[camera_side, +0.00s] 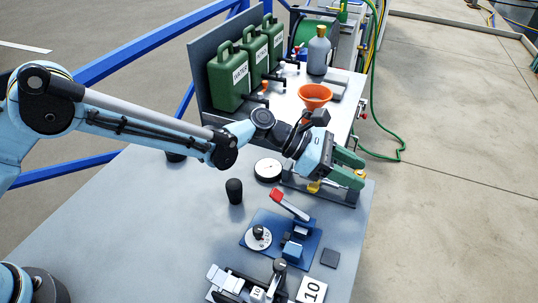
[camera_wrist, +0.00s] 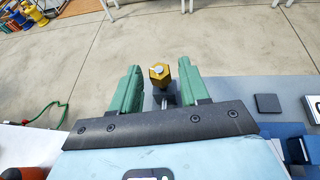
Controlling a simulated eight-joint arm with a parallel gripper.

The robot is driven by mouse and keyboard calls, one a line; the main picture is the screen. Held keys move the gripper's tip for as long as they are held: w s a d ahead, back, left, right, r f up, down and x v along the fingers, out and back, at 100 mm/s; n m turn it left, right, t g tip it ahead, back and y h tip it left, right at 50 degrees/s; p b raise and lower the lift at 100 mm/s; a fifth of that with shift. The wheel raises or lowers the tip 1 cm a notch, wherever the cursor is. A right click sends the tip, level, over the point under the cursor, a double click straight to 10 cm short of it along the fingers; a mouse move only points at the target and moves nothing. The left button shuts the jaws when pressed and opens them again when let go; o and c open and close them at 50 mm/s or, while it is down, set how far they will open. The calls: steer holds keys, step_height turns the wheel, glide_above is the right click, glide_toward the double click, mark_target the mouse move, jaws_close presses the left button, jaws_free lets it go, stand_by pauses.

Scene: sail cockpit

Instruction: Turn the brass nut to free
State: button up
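The brass nut (camera_wrist: 160,76) is a yellow hex block with a pale stud end in the wrist view, on a grey threaded rod below it. My gripper (camera_wrist: 159,70) has two green fingers standing apart, one on each side of the nut, with visible gaps to both. In the side view my gripper (camera_side: 358,169) is over the far right edge of the bench, at a grey fixture (camera_side: 330,192). A yellow bit near the fingertips there may be the nut; the fingers partly hide it.
A second yellow part (camera_side: 313,187) sits on the fixture's left. A white round dial (camera_side: 268,169), a black cylinder (camera_side: 234,191) and a blue clamp base (camera_side: 282,238) with a red-tipped lever stand nearby. An orange funnel (camera_side: 314,97) and green jugs (camera_side: 229,78) are behind.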

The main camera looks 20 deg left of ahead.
jaws_close()
steer(key=shift+s+n+t, duration=0.15)
steer(key=shift+n+t, duration=0.55)
steer(key=shift+t, duration=0.2)
steer(key=shift+o, duration=1.2)
jaws_free()
steer(key=v, duration=1.2)
steer(key=shift+r, duration=0.25)
